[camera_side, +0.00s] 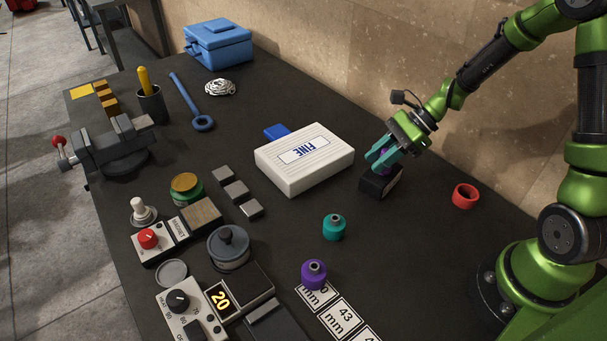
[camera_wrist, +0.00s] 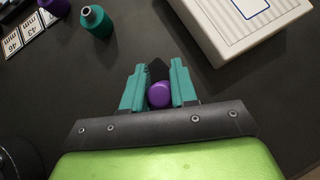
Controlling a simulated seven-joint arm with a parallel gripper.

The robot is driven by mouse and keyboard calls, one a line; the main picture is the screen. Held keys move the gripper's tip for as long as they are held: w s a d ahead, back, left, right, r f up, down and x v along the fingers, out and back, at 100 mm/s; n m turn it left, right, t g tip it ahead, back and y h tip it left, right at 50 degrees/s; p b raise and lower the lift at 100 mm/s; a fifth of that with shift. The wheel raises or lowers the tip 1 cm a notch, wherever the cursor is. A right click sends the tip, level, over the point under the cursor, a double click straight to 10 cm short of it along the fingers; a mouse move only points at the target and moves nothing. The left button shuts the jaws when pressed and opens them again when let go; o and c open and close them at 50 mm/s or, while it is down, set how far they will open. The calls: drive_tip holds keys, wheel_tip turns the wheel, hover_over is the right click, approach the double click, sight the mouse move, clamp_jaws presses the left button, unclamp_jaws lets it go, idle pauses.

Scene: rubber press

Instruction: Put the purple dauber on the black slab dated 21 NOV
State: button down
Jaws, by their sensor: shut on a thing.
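My gripper (camera_side: 384,158) is at the right of the table, pointing down, with its teal fingers shut on a purple round-topped piece, which I take as the purple dauber (camera_wrist: 159,95). A black block (camera_side: 378,184), possibly the black slab, is directly below the fingers. Its dark corner (camera_wrist: 158,70) shows between the fingertips in the wrist view. I cannot tell whether the purple piece rests on it or is joined to it. No 21 NOV date is readable. Another purple piece (camera_side: 314,275) with a grey neck stands on the number cards.
A white FINE box (camera_side: 304,160) lies left of my gripper. Control boxes and a vise (camera_side: 120,148) crowd the left. Bare table surrounds the black block.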

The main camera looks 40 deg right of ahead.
drive_tip(key=shift+f, duration=0.1)
drive_tip(key=c, duration=0.9)
unclamp_jaws()
